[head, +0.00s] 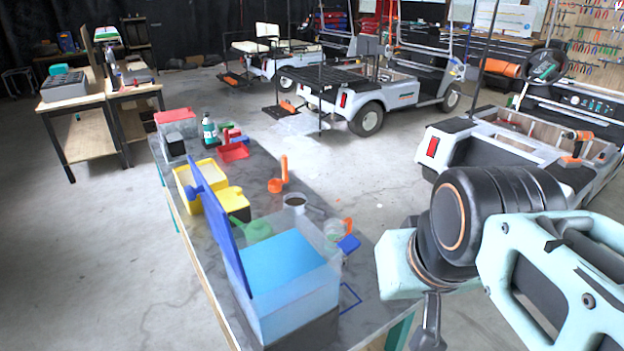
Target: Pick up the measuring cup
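Several cup-like things stand on the dark workbench (200,255); I cannot tell for certain which is the measuring cup. A small orange scoop-like cup (275,186) with an upright handle stands near the bench's right edge. A pale round cup (294,202) with dark contents and a dark handle stands nearer. A clear cup (335,231) with orange and blue parts beside it stands behind the blue bin's right corner. My gripper (428,335) shows only as a dark part at the bottom, right of the bench, apart from these cups; its fingertips are not clearly visible.
A clear bin with blue contents (285,310) and a raised blue lid (222,232) fills the bench's near end. A yellow bin (190,180), green can-like item (258,230), red tray (233,152) and bottle (209,130) stand farther back. Carts (400,90) stand beyond.

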